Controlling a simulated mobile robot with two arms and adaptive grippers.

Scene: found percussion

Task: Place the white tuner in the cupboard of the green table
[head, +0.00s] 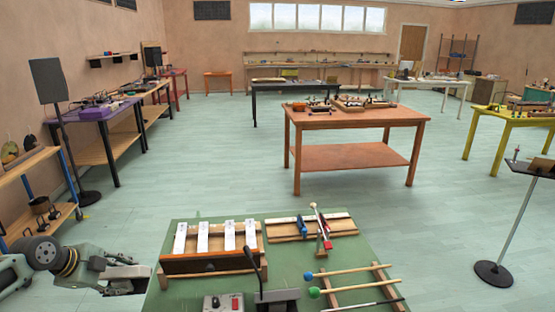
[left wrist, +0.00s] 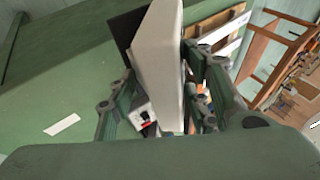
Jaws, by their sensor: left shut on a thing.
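The green table (head: 190,292) is right in front of me at the bottom of the head view; its cupboard cannot be made out. My left gripper (head: 135,278) is beside the table's left edge. In the left wrist view, its fingers (left wrist: 165,100) are shut on a white, flat-sided block, the white tuner (left wrist: 158,55). The tuner is not clearly visible in the head view. Green surfaces of the table (left wrist: 60,80) lie beyond it in the wrist view. A dark patch (left wrist: 124,28) shows behind the tuner; I cannot tell what it is. My right gripper is not in view.
On the green table are a wooden xylophone with white bars (head: 205,238), a board with small clamps (head: 335,222), blue and green mallets (head: 345,270) and a small box with a red knob (head: 222,303). A shelf unit (head: 35,165) stands at left. The floor beyond is mostly clear.

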